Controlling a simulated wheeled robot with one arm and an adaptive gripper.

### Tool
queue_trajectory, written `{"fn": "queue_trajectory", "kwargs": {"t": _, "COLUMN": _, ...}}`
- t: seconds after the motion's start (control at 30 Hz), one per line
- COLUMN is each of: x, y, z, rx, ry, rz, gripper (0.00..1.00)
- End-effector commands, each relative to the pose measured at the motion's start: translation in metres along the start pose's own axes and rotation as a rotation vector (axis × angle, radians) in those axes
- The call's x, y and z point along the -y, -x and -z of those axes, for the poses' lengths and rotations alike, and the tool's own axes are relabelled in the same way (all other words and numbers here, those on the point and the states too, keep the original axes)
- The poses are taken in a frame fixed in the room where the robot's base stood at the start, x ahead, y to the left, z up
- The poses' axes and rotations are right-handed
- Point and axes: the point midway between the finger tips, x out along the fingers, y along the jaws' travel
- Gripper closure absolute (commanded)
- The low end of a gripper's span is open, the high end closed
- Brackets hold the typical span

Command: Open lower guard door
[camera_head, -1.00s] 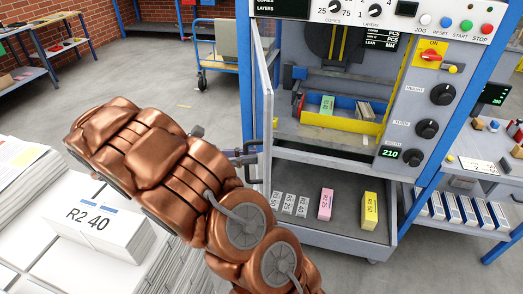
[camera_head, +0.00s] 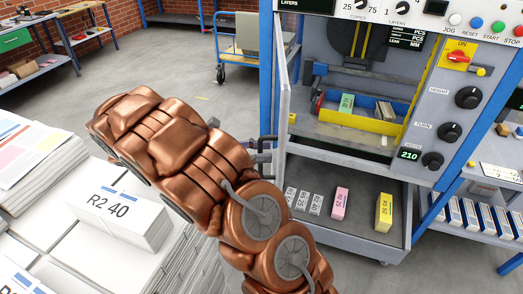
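The guard door (camera_head: 283,105) is a thin grey panel at the left side of the machine bay, seen nearly edge-on and standing out from the frame. A dark bar handle (camera_head: 266,158) is low on its outer side. My copper-coloured arm reaches across from the lower middle. My gripper (camera_head: 258,147) is beside the handle and mostly hidden behind the arm. I cannot tell whether it touches the handle or how its fingers stand. The bay behind the door is visible, with a blue and yellow tray (camera_head: 362,120) inside.
Below the bay, an open grey shelf (camera_head: 350,232) holds white, pink (camera_head: 339,203) and yellow (camera_head: 384,212) blocks. Paper stacks, one marked R2 40 (camera_head: 118,215), stand close on the left. A control panel (camera_head: 450,105) is on the right. Open floor lies behind, with a blue cart (camera_head: 232,72).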

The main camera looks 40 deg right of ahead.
Motion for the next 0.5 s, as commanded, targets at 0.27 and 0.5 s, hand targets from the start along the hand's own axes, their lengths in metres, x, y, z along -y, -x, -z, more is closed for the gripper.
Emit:
{"fn": "queue_trajectory", "kwargs": {"t": 0.27, "x": 0.0, "y": 0.0, "z": -0.002, "rx": -0.001, "ry": -0.001, "rz": -0.001, "gripper": 0.61}}
{"fn": "queue_trajectory", "kwargs": {"t": 0.5, "x": 0.001, "y": 0.0, "z": -0.031, "rx": -0.001, "ry": -0.003, "rz": 0.001, "gripper": 0.61}}
